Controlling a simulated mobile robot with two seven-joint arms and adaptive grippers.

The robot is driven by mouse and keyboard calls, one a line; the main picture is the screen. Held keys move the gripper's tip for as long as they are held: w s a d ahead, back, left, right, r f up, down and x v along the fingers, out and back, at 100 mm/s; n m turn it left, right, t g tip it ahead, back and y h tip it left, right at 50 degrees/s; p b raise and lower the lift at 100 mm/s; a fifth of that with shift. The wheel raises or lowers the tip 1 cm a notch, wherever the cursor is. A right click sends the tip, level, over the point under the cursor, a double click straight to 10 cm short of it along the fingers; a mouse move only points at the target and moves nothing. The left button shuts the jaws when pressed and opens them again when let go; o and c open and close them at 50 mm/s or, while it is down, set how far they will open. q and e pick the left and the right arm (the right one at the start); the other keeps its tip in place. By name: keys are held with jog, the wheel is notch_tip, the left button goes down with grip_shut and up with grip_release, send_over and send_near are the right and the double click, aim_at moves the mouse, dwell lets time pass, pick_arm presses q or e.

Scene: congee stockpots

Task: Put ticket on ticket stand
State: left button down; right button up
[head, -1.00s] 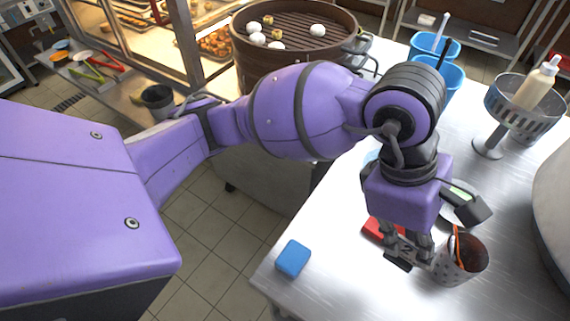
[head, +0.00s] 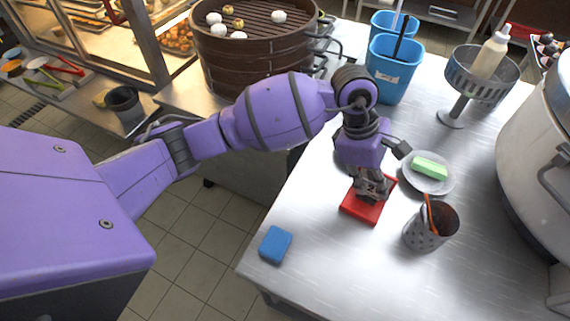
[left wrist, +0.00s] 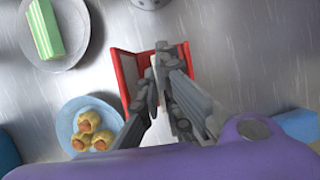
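A red, shallow item (head: 358,211), which looks like the ticket stand, lies on the steel table. It also shows in the left wrist view (left wrist: 125,68), with red edges on both sides of a greyish middle. My left gripper (head: 368,197) points down over it and hides part of it. In the left wrist view its fingertips (left wrist: 162,50) come close together over the red item. I cannot tell whether they touch each other or pinch something thin. My right gripper is not in view.
A plate with a green block (head: 430,167) and a perforated cup (head: 428,236) stand right of the red item. A blue block (head: 275,244) lies near the left table edge. A plate of small rolls (left wrist: 78,103) is close by. A large pot (head: 540,150) stands at right.

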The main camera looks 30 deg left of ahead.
pick_arm(q)
jog(key=shift+f, duration=0.8)
jog(key=shift+f, duration=0.1)
jog(key=shift+f, duration=0.2)
jog(key=c, duration=2)
grip_release()
jog(key=shift+r, duration=0.1)
jog(key=v, duration=1.2)
jog(key=shift+d+r, duration=0.1)
jog(key=shift+r, duration=0.15)
